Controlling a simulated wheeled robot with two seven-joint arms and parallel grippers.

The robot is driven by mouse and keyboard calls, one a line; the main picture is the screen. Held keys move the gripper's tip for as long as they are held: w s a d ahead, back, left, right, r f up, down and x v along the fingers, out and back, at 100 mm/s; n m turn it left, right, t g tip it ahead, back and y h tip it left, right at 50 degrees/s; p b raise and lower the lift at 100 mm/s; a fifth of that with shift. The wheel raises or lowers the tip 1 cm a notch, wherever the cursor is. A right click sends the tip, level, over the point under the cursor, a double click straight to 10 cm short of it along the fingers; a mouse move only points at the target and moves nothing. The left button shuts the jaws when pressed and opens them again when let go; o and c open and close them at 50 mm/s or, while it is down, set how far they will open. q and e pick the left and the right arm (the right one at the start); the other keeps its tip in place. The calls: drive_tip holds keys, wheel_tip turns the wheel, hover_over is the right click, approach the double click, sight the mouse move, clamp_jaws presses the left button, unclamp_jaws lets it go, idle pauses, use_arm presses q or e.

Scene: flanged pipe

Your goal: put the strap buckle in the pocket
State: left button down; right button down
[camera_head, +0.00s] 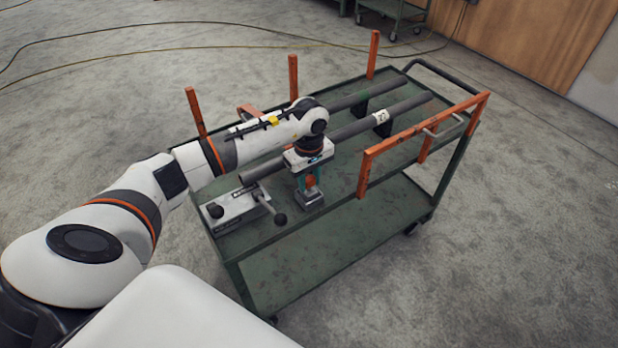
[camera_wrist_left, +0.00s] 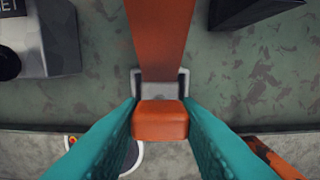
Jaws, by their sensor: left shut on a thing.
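My left gripper (camera_head: 309,187) points down at the near side of the green cart. Its teal fingers are shut on the orange strap buckle (camera_wrist_left: 160,120), which also shows between them in the head view (camera_head: 311,181). An orange strap (camera_wrist_left: 157,40) runs from the buckle to the top of the left wrist view. Directly below is a small grey metal pocket (camera_head: 310,200); its rim shows around the buckle in the left wrist view (camera_wrist_left: 138,84). The fingers and buckle hide the pocket's mouth, so I cannot tell how deep the buckle sits. My right gripper is not in view.
A grey clamp block (camera_head: 228,212) with a black-knobbed lever stands just left of the pocket. Two grey pipes (camera_head: 350,129) lie along the green cart (camera_head: 300,232). Orange posts (camera_head: 373,55) and an orange rail (camera_head: 425,125) stand at its edges.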

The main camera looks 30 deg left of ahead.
sight(309, 178)
use_arm(q)
drive_tip(key=shift+f, duration=0.3)
drive_tip(key=c, duration=1)
unclamp_jaws()
drive_tip(key=shift+o, duration=0.2)
wheel_tip(309, 178, up, 12)
drive_tip(key=b, duration=0.1)
drive_tip(key=shift+b, duration=0.35)
